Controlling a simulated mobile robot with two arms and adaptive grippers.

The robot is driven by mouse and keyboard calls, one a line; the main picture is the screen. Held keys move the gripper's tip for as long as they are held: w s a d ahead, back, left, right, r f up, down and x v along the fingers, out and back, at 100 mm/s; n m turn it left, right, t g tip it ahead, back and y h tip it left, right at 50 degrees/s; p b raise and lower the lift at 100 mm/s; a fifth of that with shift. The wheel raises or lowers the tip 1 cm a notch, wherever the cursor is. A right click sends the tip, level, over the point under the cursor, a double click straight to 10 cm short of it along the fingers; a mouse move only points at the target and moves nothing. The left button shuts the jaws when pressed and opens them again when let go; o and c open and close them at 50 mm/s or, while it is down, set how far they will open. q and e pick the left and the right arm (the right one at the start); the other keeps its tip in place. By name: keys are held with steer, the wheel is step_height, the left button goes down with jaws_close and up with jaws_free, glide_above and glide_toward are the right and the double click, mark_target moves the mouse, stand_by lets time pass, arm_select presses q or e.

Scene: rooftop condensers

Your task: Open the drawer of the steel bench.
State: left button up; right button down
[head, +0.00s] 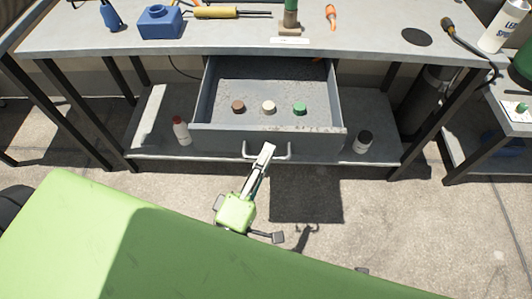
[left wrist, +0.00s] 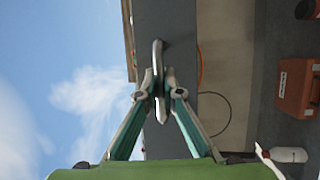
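The grey steel bench (head: 340,42) stands ahead in the head view. Its drawer (head: 225,140) is pulled well out, its inside showing from above. Inside sit a brown cap (head: 238,106), a cream cap (head: 268,107) and a green cap (head: 299,108). A bar handle (head: 284,156) is on the drawer front; it also shows in the left wrist view (left wrist: 158,62). My left gripper (head: 266,150) is at the handle. In the left wrist view its fingers (left wrist: 159,88) are on either side of the bar and look closed on it. My right gripper is not in view.
A red-capped white bottle (head: 181,131) and a dark-capped jar (head: 363,142) stand on the lower shelf, either side of the drawer. A blue block (head: 160,22) and several tools lie on the bench top. A side table (head: 490,125) stands at right.

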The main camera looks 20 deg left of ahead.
arm_select(q)
steer(key=o, duration=0.4)
steer(key=shift+o, duration=0.2)
steer(key=v, duration=1.2)
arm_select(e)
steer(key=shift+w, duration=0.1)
